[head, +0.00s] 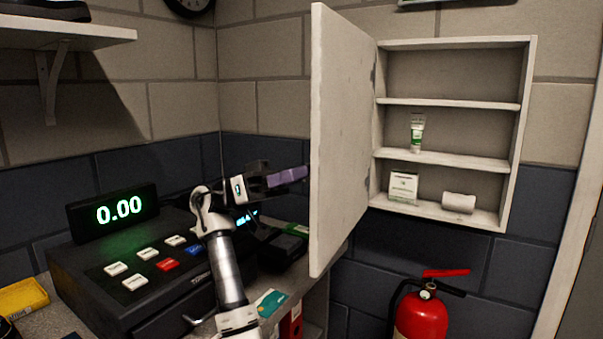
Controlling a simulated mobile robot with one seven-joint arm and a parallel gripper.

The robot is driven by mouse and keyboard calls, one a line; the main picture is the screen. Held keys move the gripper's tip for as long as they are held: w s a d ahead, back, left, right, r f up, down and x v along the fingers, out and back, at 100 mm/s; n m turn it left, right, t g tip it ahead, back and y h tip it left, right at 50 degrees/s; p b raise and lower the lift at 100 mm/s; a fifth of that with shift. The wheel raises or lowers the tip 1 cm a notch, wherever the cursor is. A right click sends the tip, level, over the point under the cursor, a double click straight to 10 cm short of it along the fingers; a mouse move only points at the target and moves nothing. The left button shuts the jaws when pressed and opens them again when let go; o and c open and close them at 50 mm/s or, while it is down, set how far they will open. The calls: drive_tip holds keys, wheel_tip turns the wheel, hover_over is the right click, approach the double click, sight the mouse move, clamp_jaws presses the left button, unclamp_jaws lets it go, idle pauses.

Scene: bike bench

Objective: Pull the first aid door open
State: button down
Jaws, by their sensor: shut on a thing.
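The first aid door (340,140) is a white panel standing wide open, swung out to the left of its cabinet (457,42). Its inner face shows; its outer face and handle are hidden from this view. My gripper (290,176) is at the left of the door's free edge, on the outer side, with its purple fingers reaching up to the edge. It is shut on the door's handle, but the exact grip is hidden. The open cabinet shows a green and white tube (417,133), a small white box (403,187) and a white roll (459,203) on its shelves.
A black cash register (130,270) with a lit display (113,211) stands on the counter at left, close to my arm. A red fire extinguisher (421,315) is below the cabinet. A wall shelf (60,36) is at upper left. The space before the cabinet is clear.

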drive_tip(key=shift+w+a, duration=0.2)
drive_tip(key=shift+a, duration=0.05)
idle(0.3)
drive_tip(key=c, duration=1.1)
unclamp_jaws()
drive_tip(key=shift+o, duration=0.2)
approach(343, 56)
drive_tip(key=s+r, duration=0.4)
drive_tip(key=s, duration=0.1)
drive_tip(key=shift+d+p, duration=0.3)
drive_tip(key=shift+d, duration=0.1)
drive_tip(key=shift+r, duration=0.1)
